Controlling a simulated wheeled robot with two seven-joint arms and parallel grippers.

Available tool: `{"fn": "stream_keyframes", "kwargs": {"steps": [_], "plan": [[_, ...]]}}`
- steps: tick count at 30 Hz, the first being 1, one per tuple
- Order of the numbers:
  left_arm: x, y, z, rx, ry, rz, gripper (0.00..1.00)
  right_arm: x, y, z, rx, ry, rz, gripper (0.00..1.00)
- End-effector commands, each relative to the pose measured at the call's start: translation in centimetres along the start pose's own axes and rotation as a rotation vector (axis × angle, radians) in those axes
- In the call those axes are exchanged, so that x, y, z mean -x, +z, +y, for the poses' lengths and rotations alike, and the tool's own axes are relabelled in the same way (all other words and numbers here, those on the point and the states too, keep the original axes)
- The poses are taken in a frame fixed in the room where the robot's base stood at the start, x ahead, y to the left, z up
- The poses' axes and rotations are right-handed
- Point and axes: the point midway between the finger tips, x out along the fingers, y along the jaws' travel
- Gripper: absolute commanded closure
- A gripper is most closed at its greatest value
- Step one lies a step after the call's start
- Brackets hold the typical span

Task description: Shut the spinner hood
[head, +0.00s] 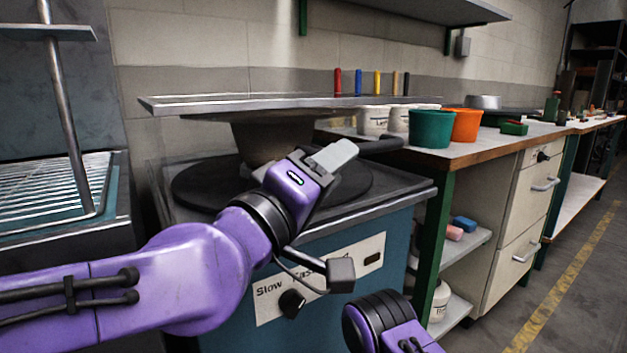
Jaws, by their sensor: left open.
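The spinner is a blue-teal cabinet (395,262) with a dark top, a black round disc (196,190) and a tapered grey-brown piece (265,138) standing over the disc. The hood (215,104) looks like a wide flat grey panel, seen almost edge-on above the cabinet top with a gap under it. A black bar (384,146) shows at the right, under the panel's edge. My left gripper (338,214) is open and empty in front of the cabinet, its upper finger just below the panel. I cannot tell whether it touches the bar. My right arm shows at the bottom; its gripper is out of view.
A bench (470,148) on the right holds a green pot (432,129), an orange pot (467,125) and pale tubs. A wire rack (45,190) stands at the left. A label plate and knob (292,303) are on the cabinet front. The floor at right is clear.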

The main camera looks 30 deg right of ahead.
Motion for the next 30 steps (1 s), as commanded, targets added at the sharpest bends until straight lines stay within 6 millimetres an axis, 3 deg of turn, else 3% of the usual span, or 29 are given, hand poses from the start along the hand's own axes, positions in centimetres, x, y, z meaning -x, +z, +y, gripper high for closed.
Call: {"fn": "stream_keyframes", "kwargs": {"steps": [6,10,30], "plan": [[5.2,-0.2,0.1,0.001,-0.001,0.001,0.56,0.6,-0.3,0.1,0.001,0.0,0.001,0.02],[6.8,-0.1,0.0,-0.001,-0.001,0.0,0.56,0.8,-0.4,0.1,0.001,0.0,0.002,0.02],[7.3,-0.1,-0.1,-0.002,-0.003,0.003,0.56,0.7,-0.4,0.1,0.001,0.0,0.002,0.02]]}}
